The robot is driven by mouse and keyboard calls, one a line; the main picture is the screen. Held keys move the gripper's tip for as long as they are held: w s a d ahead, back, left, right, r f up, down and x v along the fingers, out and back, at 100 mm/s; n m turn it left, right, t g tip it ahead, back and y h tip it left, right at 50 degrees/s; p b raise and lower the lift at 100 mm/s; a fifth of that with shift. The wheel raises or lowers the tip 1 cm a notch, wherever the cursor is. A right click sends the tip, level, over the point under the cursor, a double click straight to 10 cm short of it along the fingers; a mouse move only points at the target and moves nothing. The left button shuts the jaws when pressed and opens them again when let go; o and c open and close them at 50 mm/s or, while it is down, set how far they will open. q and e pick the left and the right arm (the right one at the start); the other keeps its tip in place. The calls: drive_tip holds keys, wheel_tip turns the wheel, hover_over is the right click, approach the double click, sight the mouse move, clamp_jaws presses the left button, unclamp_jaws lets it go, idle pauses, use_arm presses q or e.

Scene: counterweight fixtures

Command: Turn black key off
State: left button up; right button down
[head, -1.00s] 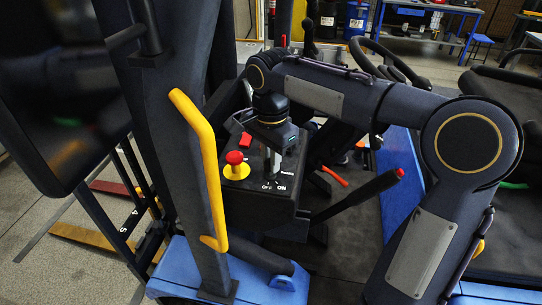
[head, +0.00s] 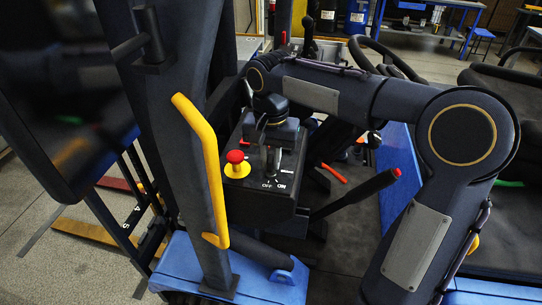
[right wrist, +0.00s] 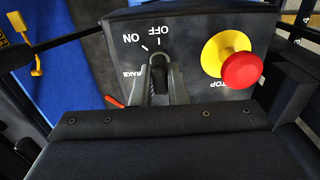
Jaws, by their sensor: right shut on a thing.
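The black key (right wrist: 160,76) sits on the dark control panel (right wrist: 200,97), below the white OFF and ON labels in the right wrist view. Its tip points at or close to the OFF mark. My right gripper (right wrist: 160,98) is shut on the key, with one grey finger on each side. In the head view my right gripper (head: 268,163) reaches down to the panel just behind the labels, and its fingers hide the key. My left gripper is not in view.
A red stop button (head: 235,157) on a yellow base stands left of the gripper, close to it. A yellow handrail (head: 203,165) on a dark post rises nearer on the left. A black lever (head: 355,194) with a red tip slants out to the right.

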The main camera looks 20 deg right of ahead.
sight(272, 158)
idle(0.4)
drive_tip(key=c, duration=1.4)
unclamp_jaws()
drive_tip(key=shift+c, duration=0.2)
wheel_tip(272, 158, up, 8)
drive_tip(key=shift+f, duration=0.1)
drive_tip(key=shift+s, duration=0.1)
